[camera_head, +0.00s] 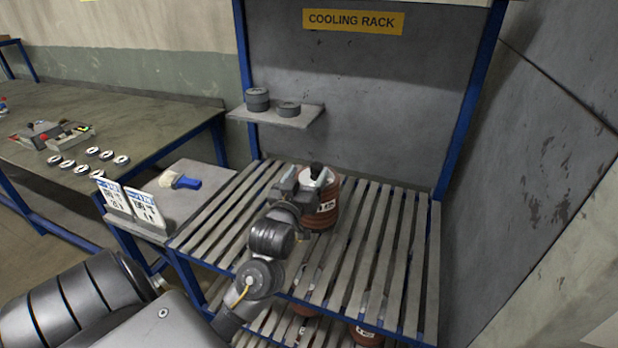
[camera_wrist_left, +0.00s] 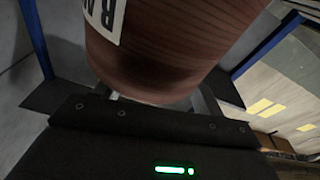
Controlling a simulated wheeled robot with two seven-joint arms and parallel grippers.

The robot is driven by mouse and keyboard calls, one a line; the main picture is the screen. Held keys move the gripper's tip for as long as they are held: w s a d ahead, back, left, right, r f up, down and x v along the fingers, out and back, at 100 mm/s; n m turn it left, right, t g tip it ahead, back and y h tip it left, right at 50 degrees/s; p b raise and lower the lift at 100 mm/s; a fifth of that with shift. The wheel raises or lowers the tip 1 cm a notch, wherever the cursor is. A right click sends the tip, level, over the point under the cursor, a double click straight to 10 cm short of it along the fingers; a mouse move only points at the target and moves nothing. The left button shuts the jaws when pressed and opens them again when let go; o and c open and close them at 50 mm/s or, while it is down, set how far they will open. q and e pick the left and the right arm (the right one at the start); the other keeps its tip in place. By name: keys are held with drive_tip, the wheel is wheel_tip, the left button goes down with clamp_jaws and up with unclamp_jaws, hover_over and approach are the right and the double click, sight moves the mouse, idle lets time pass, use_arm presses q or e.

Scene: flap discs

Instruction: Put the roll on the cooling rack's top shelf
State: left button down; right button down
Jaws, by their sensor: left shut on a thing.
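The roll (camera_head: 325,208) is a reddish-brown cylinder with a white printed label. It is upright at the slatted top shelf (camera_head: 385,235) of the cooling rack, near the shelf's middle. My left gripper (camera_head: 314,178) is shut on the roll at its upper part. In the left wrist view the roll (camera_wrist_left: 165,60) fills the upper middle, between the fingers (camera_wrist_left: 158,100). Whether its base touches the slats is hidden by the arm and the viewing angle. My right gripper is not in view.
More rolls (camera_head: 366,335) sit on the lower level under the slats. A small wall shelf (camera_head: 300,117) holds dark discs. A side table (camera_head: 205,175) with a brush (camera_head: 180,181) and cards (camera_head: 145,207) stands left. Slats right of the roll are clear. Blue posts (camera_head: 468,100) flank the rack.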

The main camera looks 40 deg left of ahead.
use_arm(q)
drive_tip(key=shift+r, duration=0.15)
drive_tip(key=shift+c, duration=2.4)
unclamp_jaws()
drive_tip(key=o, duration=0.3)
drive_tip(key=shift+s, duration=0.1)
drive_tip(key=shift+s+d+f, duration=0.1)
drive_tip(key=shift+s+f, duration=0.15)
drive_tip(key=p+v, duration=0.1)
drive_tip(key=v, duration=1)
drive_tip(key=shift+s, duration=0.2)
